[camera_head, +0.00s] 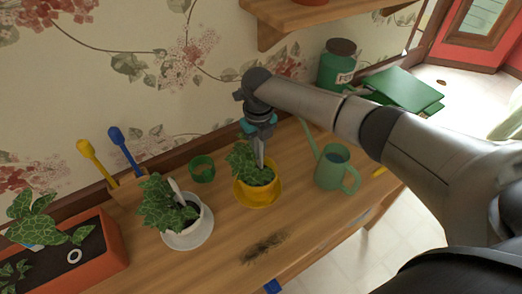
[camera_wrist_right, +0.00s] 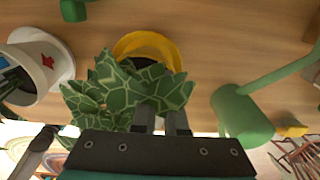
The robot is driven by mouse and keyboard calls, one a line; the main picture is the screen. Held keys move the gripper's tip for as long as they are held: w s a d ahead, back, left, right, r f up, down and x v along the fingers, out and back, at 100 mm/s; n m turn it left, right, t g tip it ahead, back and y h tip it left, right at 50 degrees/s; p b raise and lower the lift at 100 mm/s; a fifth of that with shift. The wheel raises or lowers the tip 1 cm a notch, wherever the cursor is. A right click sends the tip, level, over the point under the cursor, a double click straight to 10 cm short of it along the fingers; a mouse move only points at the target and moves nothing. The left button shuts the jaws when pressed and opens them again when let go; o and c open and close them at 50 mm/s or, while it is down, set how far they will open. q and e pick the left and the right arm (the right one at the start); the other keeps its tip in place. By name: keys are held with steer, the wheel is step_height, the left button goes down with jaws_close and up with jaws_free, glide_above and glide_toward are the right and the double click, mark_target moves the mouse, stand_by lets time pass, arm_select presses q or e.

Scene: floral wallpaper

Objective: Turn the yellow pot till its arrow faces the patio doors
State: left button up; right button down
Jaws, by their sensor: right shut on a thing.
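The yellow pot (camera_head: 257,195) stands on a yellow saucer on the wooden bench, with a leafy variegated plant in it. Its yellow rim also shows in the right wrist view (camera_wrist_right: 147,43), partly behind the leaves. I cannot see an arrow on it in either view. My right gripper (camera_head: 259,163) comes down from above into the plant at the pot. Its two fingers, also in the right wrist view (camera_wrist_right: 162,118), are close together and shut on the pot; leaves hide the exact contact. My left gripper is not in view.
A white pot (camera_head: 196,229) with a plant stands left, a green watering can (camera_head: 331,171) right. A dark soil smear (camera_head: 265,247) marks the clear front bench.

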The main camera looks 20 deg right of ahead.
steer(key=shift+w+a+n, duration=0.25)
steer(key=shift+a+n, duration=0.2)
steer(key=shift+n, duration=0.75)
steer(key=shift+n+b, duration=0.4)
steer(key=shift+b, duration=0.15)
steer(key=b, duration=0.2)
steer(key=shift+w+a+n+b, duration=0.1)
steer(key=shift+a+n+b, duration=0.1)
steer(key=shift+n+b, duration=0.1)
steer(key=shift+b, duration=0.85)
steer(key=shift+f, duration=0.15)
steer(key=c, duration=0.9)
jaws_free()
steer(key=shift+f, duration=0.1)
step_height(320, 180, up, 15)
steer(key=shift+r+p, duration=0.2)
steer(key=shift+p, duration=0.4)
